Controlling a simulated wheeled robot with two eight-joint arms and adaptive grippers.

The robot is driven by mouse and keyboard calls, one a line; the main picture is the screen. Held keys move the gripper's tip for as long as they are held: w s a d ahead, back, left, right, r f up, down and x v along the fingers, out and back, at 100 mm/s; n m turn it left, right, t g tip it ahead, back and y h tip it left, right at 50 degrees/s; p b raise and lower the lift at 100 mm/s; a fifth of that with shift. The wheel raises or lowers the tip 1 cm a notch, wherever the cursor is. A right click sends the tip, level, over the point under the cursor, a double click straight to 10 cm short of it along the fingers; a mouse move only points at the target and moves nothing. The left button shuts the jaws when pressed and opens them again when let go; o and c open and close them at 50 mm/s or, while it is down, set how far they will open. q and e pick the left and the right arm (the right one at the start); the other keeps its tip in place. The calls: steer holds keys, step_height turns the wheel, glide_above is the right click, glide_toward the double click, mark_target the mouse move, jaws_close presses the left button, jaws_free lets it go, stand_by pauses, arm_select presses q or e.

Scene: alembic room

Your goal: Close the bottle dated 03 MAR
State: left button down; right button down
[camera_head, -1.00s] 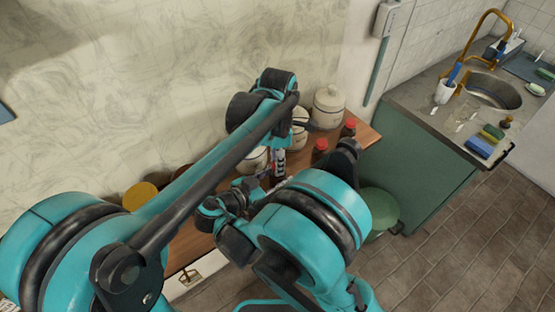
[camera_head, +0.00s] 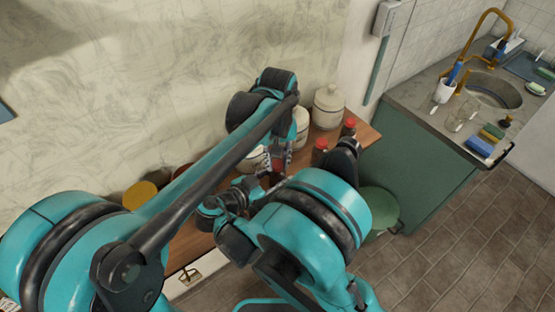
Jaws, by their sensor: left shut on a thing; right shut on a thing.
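My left gripper (camera_head: 279,161) reaches down over the wooden counter (camera_head: 190,244) from above. It is shut on a small red cap (camera_head: 277,166), of which only a little shows. My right gripper (camera_head: 262,184) comes in low from the front, just below the left one. It is shut on a dark bottle, mostly hidden by my arms and grippers. Whether cap and bottle touch cannot be made out. Two other red-capped bottles (camera_head: 320,146) and (camera_head: 349,127) stand to the right on the counter. No date can be read on any bottle.
White lidded jars (camera_head: 328,107) stand along the wall behind my grippers. A yellow lid (camera_head: 140,195) and a dark red lid (camera_head: 181,171) show at the left. A green bin (camera_head: 380,207) stands on the floor at the right, before the sink cabinet (camera_head: 425,160).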

arm_select(q)
steer(key=m, duration=0.7)
steer(key=shift+m, duration=0.3)
steer(key=m, duration=1.2)
steer(key=shift+f, duration=0.1)
steer(key=m, duration=0.5)
steer(key=shift+m, duration=0.3)
steer(key=c, duration=1.2)
jaws_free()
steer(key=shift+r, duration=2.3)
